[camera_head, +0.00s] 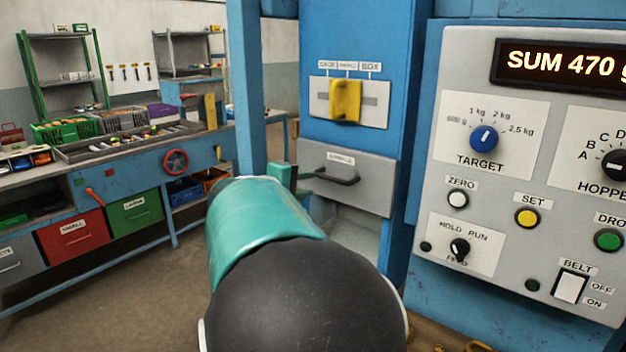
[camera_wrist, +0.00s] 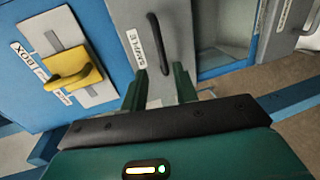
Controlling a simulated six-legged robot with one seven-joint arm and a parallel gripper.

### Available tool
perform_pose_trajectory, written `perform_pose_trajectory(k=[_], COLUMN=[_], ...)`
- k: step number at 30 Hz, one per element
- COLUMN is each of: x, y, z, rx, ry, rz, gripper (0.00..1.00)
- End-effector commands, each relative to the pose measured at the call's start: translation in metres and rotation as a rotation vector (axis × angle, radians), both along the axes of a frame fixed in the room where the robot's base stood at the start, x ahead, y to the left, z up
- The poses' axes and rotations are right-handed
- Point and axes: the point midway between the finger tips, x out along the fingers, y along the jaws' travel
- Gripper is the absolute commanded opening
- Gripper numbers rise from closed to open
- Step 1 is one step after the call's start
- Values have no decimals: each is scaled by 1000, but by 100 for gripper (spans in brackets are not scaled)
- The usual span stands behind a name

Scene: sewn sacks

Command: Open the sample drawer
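The sample drawer (camera_head: 372,193) has a grey front with a "SAMPLE" label and a black bar handle (camera_head: 337,178). It sits in the blue cabinet and looks shut. In the wrist view the drawer front (camera_wrist: 178,22) is turned on its side, with the handle (camera_wrist: 158,38) just beyond my fingertips. My gripper (camera_wrist: 162,78) is open, its two green fingers apart with nothing between them. In the head view my gripper (camera_head: 288,175) is at the left of the handle, partly hidden by my arm.
A yellow lever (camera_head: 345,101) on a slotted plate is above the drawer. The control panel (camera_head: 500,120), with knobs and buttons, stands close on the right. A blue post (camera_head: 246,90) rises at the left. A workbench (camera_head: 120,165) with bins is farther left.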

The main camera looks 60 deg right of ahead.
Motion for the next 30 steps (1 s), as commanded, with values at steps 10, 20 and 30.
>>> perform_pose_trajectory(k=[10,20,30], x=[-11,-16,-16], y=[-67,-107,-110], z=[-15,-24,-24], rx=[2,2,1], ry=[1,-1,-1], rz=[-2,3,4], gripper=[29,29,23])
